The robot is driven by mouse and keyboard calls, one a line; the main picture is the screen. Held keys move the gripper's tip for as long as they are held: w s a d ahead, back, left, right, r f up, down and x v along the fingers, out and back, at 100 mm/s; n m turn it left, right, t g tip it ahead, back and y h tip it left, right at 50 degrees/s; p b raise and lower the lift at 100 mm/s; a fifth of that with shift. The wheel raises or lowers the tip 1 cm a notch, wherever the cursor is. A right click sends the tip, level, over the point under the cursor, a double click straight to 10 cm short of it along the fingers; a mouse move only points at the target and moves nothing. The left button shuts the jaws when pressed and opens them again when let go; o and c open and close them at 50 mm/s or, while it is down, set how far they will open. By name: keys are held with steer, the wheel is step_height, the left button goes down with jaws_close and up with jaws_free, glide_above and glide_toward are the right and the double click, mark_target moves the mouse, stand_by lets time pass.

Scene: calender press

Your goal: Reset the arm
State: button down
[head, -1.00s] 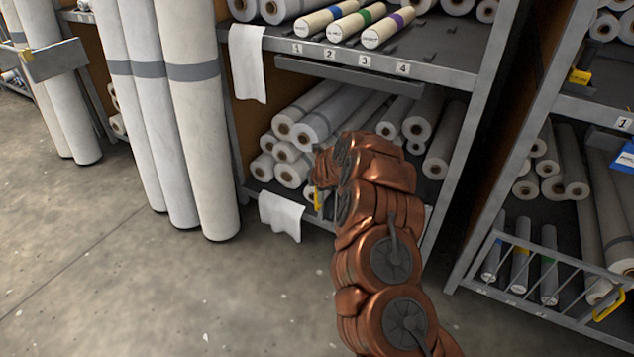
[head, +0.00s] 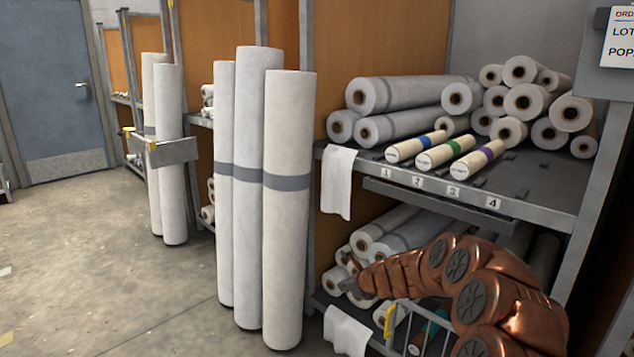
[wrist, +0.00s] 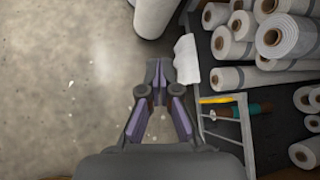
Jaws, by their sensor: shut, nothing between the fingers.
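My copper-coloured arm (head: 470,285) reaches in from the lower right of the head view and bends to the left, in front of the lower shelf. My gripper (head: 347,284) is at its far end, small and dark against the rolls there. In the wrist view my gripper (wrist: 154,66) points up the picture over the bare floor, with its fingertips together and nothing between them. A white cloth (wrist: 186,59) hangs just right of the fingertips in that view.
A wire rack with a yellow handle (wrist: 217,100) is close to the right of my gripper. Tall white rolls (head: 288,210) stand left of the shelf. Three banded rolls (head: 447,152) lie on the upper shelf (head: 545,200).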

steer(key=s+a+r+n+g+y, duration=0.1)
steer(key=s+a+r+n, duration=0.3)
steer(key=s, duration=0.1)
steer(key=s+a+r+n+g+y, duration=0.1)
steer(key=s+a+r+n+y, duration=0.1)
steer(key=s+a+r+n, duration=0.3)
steer(key=s+r+n+g, duration=0.1)
steer(key=s+n+g, duration=0.35)
steer(key=s, duration=0.95)
steer(key=s+d+n+g+h, duration=0.2)
steer(key=s+d+n+h, duration=0.3)
steer(key=s, duration=0.6)
steer(key=s+d+f+n+g, duration=0.1)
steer(key=s+d+n, duration=0.3)
steer(key=s+d, duration=0.5)
steer(key=s+d+n+g+h, duration=0.2)
steer(key=s+d+n+h, duration=0.15)
steer(key=s, duration=0.95)
step_height(320, 180, up, 26)
steer(key=t+p, duration=0.1)
steer(key=p, duration=2.4)
steer(key=shift+s+d+r+n, duration=0.25)
steer(key=shift+s+d+n, duration=0.1)
steer(key=shift+d+n, duration=0.1)
steer(key=shift+y, duration=0.25)
